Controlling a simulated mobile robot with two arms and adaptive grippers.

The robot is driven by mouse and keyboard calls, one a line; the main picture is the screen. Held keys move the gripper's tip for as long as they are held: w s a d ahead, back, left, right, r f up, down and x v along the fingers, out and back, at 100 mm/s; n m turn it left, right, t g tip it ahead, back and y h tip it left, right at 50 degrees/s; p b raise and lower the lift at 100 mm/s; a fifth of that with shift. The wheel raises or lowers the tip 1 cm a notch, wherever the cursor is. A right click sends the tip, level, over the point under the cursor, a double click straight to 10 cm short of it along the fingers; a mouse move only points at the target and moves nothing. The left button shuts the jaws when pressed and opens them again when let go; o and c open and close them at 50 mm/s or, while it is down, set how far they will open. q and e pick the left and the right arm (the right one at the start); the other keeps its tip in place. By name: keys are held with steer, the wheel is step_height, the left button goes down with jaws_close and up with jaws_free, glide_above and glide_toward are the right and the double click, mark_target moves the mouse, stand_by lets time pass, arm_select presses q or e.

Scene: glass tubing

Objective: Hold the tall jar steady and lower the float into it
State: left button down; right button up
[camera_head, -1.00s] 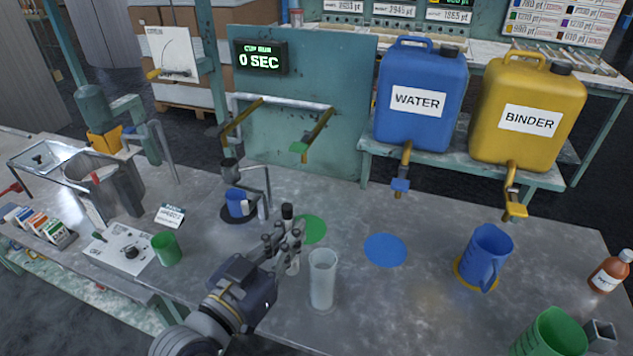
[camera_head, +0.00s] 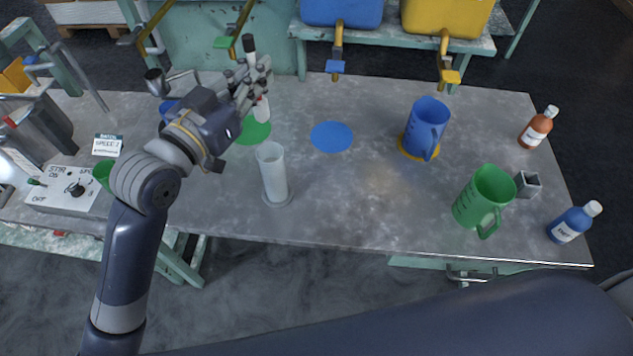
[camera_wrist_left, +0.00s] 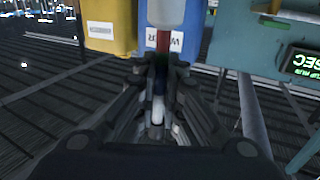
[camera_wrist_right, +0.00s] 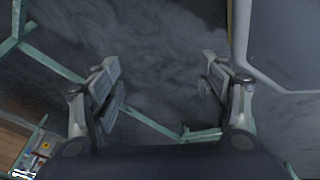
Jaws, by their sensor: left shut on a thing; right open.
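The tall jar (camera_head: 273,178) is translucent and stands upright on the grey bench. My left gripper (camera_head: 251,83) is shut on the float, up and behind the jar in the head view. The float's dark upper end (camera_head: 249,48) sticks out above the fingers and its pale lower end (camera_head: 262,110) below them. In the left wrist view its white bulb (camera_wrist_left: 165,12) and red band show beyond the fingers. The fingers hide its middle. The float is apart from the jar. My right gripper (camera_wrist_right: 158,75) is open and empty over the floor, outside the head view.
A green disc (camera_head: 252,131) and a blue disc (camera_head: 332,136) lie behind the jar. A blue jug (camera_head: 427,126), a green jug (camera_head: 482,196) and two bottles stand at right. A stirrer box (camera_head: 72,190) is at left. Bench around the jar's right is clear.

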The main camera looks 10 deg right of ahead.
steer(key=w+a+r+n+t+y, duration=0.1)
steer(key=w+a+r+n+y, duration=0.1)
steer(key=w+r+n+y, duration=0.35)
steer(key=w+a+r+n+t+y, duration=0.25)
steer(key=r+n, duration=0.35)
steer(key=r, duration=0.5)
steer(key=s+a+r+n+g+y, duration=0.25)
steer(key=a+r+n, duration=0.3)
steer(key=r, duration=0.35)
steer(key=s+a+r+n+g+y, duration=0.1)
steer(key=a+r+n+g+y, duration=0.4)
steer(key=r, duration=0.5)
steer(key=s+a+r+n+g+y, duration=0.2)
steer(key=a+r+n+g, duration=0.15)
steer(key=a+r, duration=0.4)
steer(key=n+t+h, duration=0.4)
steer(key=n+t, duration=1)
glide_toward(283, 176)
steer(key=x, duration=1.3)
steer(key=shift+d, duration=0.1)
steer(key=shift+f, duration=0.1)
